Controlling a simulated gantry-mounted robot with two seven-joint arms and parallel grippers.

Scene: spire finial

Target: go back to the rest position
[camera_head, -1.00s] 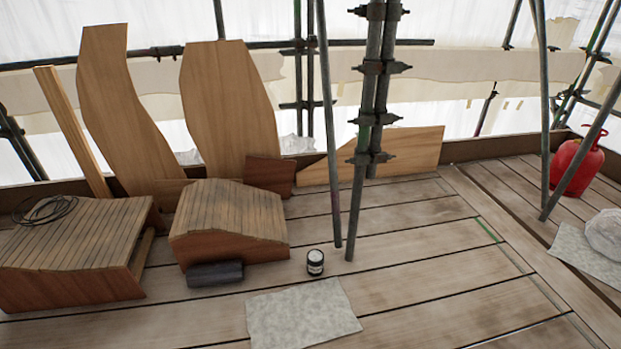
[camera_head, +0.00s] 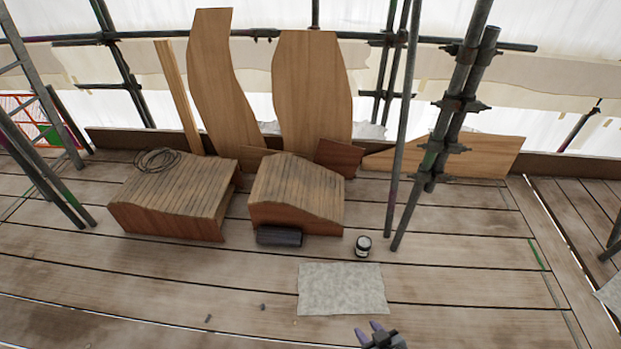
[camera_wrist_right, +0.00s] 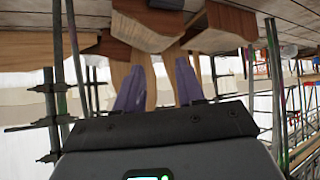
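My right gripper (camera_head: 369,334) shows at the bottom edge of the head view, just below the grey sheet on the deck. Its two purple fingertips stand apart with nothing between them. In the right wrist view the two purple fingers (camera_wrist_right: 160,88) are also apart, with only distant wooden panels seen between them. My left gripper is not in the head view.
A grey sheet (camera_head: 341,289) lies on the plank deck. A small dark jar (camera_head: 363,247), a dark roll (camera_head: 279,237) and two slatted wooden blocks (camera_head: 296,191) (camera_head: 172,199) stand behind it. Scaffold poles (camera_head: 446,125) rise at right. The front deck is mostly clear.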

